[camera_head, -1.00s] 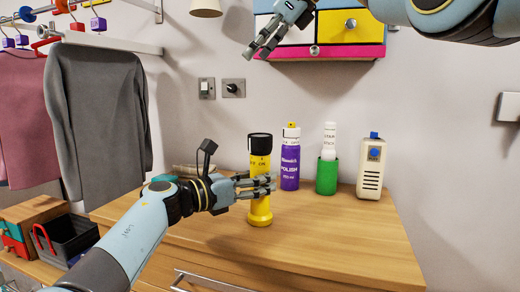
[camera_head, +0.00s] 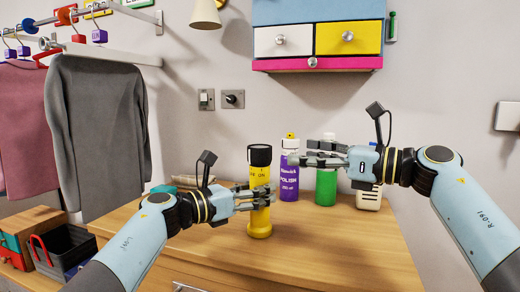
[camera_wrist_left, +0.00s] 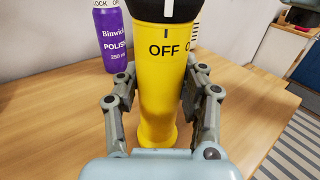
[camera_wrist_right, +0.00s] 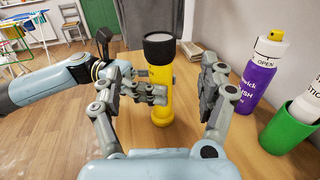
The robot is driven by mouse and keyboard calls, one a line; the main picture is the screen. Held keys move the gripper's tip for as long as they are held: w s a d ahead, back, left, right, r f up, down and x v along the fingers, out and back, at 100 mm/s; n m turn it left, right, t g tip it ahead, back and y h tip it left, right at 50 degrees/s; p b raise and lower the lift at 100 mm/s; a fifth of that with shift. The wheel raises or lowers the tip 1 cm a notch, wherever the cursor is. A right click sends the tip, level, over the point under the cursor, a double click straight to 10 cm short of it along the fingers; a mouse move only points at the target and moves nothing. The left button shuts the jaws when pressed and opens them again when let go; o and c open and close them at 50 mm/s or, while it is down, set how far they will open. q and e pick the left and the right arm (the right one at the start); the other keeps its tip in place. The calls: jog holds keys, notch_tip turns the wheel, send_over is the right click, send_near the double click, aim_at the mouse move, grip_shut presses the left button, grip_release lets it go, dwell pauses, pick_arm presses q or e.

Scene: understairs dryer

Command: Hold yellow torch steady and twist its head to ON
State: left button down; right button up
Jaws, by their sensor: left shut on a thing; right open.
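The yellow torch (camera_head: 259,217) stands upright on the wooden dresser top, with its black head (camera_head: 260,155) uppermost. My left gripper (camera_head: 262,196) is shut around the torch's yellow body. In the left wrist view the torch (camera_wrist_left: 160,85) sits between both fingers; its OFF mark lines up with a white line on the black head (camera_wrist_left: 168,9). My right gripper (camera_head: 300,152) is open and empty, level with the head and to its right. In the right wrist view the torch head (camera_wrist_right: 160,46) shows beyond and between the open fingers, apart from them.
A purple polish can (camera_head: 289,184) and a green cup (camera_head: 326,188) stand close behind, right of the torch. A white device (camera_head: 369,197) is partly hidden by my right arm. Drawers (camera_head: 318,40) hang on the wall above. The dresser's front right top (camera_head: 340,245) is clear.

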aim_at(261, 146)
jog(key=x, duration=1.1)
jog(key=shift+r, duration=0.1)
jog(key=c, duration=1.2)
jog(key=shift+w+n+g+y, duration=0.1)
jog(key=shift+n+g+y, duration=0.5)
jog(key=shift+n+g, duration=0.75)
jog(key=shift+w+n+g+y, duration=0.1)
jog(key=shift+n+g+y, duration=0.65)
jog(key=shift+g, duration=1.1)
jog(key=shift+s, duration=0.1)
jog(key=o, duration=1.2)
jog(key=s+d, duration=0.1)
jog(key=d, duration=1.1)
jog(key=shift+s, duration=0.4)
